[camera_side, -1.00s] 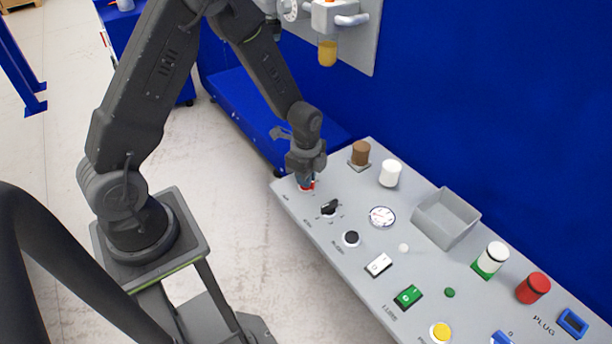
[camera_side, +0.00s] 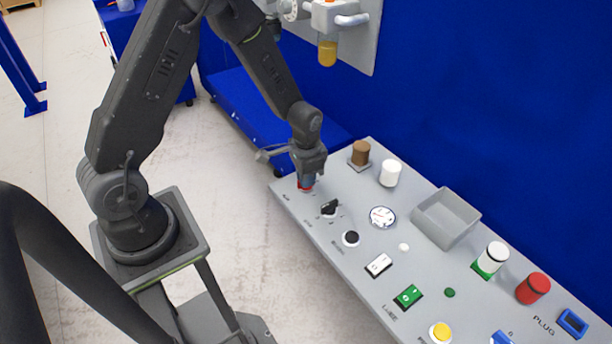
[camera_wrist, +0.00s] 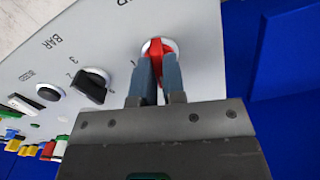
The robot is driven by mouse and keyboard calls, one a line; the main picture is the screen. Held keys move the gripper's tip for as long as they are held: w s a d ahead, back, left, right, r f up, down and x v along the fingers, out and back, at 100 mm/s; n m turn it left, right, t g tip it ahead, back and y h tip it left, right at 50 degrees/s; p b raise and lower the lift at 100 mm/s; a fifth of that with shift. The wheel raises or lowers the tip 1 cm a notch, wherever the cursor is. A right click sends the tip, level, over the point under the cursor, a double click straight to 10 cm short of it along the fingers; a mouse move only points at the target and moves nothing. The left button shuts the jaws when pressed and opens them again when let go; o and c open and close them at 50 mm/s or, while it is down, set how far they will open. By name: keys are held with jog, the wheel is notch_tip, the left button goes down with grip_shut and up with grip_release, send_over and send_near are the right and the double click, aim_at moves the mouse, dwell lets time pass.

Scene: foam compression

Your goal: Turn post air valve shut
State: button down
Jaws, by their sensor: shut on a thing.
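The air valve is a red handle (camera_wrist: 158,50) on a white round base at the panel's far left end. In the side view the red valve (camera_side: 304,186) shows only in part under my gripper (camera_side: 307,180). In the wrist view my gripper (camera_wrist: 156,82) has its two blue-grey fingers on either side of the red handle, shut on it. The grey panel (camera_side: 335,170) carries the valve. The lower part of the handle is hidden between the fingers.
Next to the valve is a black selector knob (camera_side: 330,207), then a black button (camera_side: 350,238). A brown cylinder (camera_side: 360,153), a white cylinder (camera_side: 390,173) and an open grey bin (camera_side: 446,218) stand behind. Blue wall lies beyond.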

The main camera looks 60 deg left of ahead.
jog(key=shift+n, duration=1.2)
jog(key=c, duration=1.2)
grip_release()
notch_tip(320, 180, up, 14)
